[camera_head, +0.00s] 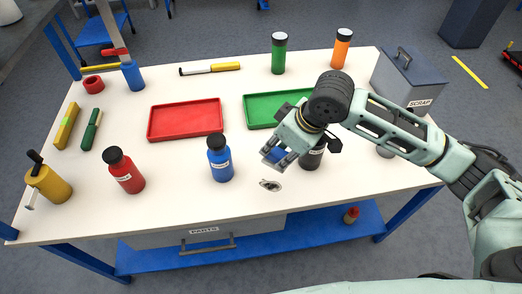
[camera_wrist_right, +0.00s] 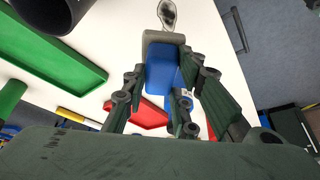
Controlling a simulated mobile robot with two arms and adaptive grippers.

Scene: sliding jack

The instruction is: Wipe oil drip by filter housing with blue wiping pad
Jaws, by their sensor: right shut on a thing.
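My right gripper (camera_head: 277,160) is shut on the blue wiping pad (camera_wrist_right: 160,70), which also shows between the fingers in the head view (camera_head: 279,153). A grey strip (camera_wrist_right: 165,38) is at the pad's far end in the wrist view. A dark oil drip (camera_head: 270,185) lies on the white table just in front of the gripper; it also shows beyond the pad in the wrist view (camera_wrist_right: 167,14). A dark labelled cylinder (camera_head: 312,156), perhaps the filter housing, stands right of the gripper, partly hidden by it. My left gripper is out of view.
A blue bottle (camera_head: 220,160) stands left of the drip, with a red bottle (camera_head: 124,172) farther left. A red tray (camera_head: 186,133) and a green tray (camera_head: 250,123) lie behind. A grey scrap bin (camera_head: 408,90) is at the right. The table's front edge is near the drip.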

